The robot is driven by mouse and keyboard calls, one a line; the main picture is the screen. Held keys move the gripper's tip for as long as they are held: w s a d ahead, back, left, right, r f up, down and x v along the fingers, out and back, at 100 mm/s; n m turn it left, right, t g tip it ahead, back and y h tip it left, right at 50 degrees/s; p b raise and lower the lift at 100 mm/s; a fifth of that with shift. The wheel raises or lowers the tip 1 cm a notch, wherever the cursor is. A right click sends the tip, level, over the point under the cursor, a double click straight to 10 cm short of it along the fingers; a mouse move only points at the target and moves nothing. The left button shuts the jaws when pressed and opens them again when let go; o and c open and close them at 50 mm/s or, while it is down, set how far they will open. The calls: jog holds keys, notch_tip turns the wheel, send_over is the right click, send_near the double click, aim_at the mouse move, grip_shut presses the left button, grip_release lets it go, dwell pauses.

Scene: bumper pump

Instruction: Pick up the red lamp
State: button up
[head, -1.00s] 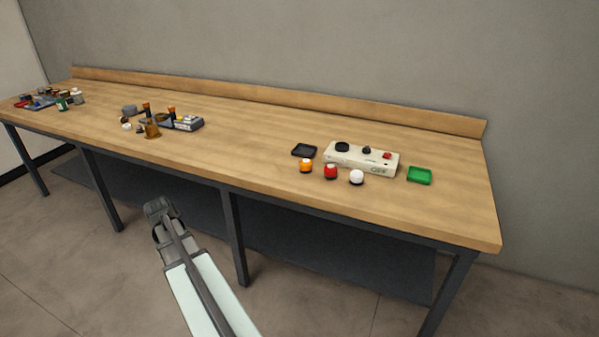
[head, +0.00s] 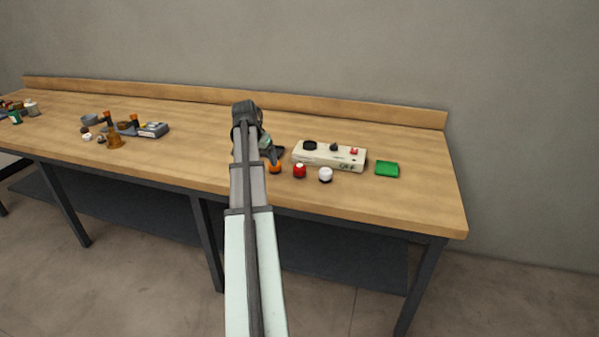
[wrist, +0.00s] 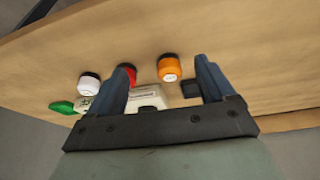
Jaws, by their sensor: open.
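The red lamp (head: 299,171) stands on the workbench, between an orange lamp (head: 275,167) and a white lamp (head: 325,174), in front of a cream control box (head: 330,156). In the wrist view the red lamp (wrist: 127,73) is partly hidden behind one finger. My gripper (wrist: 165,85) is open with nothing held between its fingers; the orange lamp (wrist: 169,69) shows in the gap between them. In the head view my arm reaches over the bench, and its end is left of the red lamp.
A green tray (head: 387,169) lies right of the box. A dark tray (head: 272,151) lies to its left, partly hidden by my arm. Several brown and grey items (head: 115,138) stand further left. The wooden bench top (head: 420,190) is bare at the right front.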

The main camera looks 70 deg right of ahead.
jog(key=m, duration=0.2)
send_near(299, 166)
notch_tip(299, 166, up, 4)
jog(key=w+a, duration=0.2)
jog(key=shift+g, duration=0.3)
jog(key=shift+s+x, duration=0.15)
jog(key=shift+x, duration=2.2)
jog(key=shift+s+x, duration=0.15)
jog(key=shift+x, duration=2.2)
jog(key=shift+s+x, duration=0.15)
jog(key=shift+x, duration=2.2)
jog(key=shift+d+r, duration=0.15)
jog(key=shift+c, duration=0.5)
jog(key=c, duration=1.1)
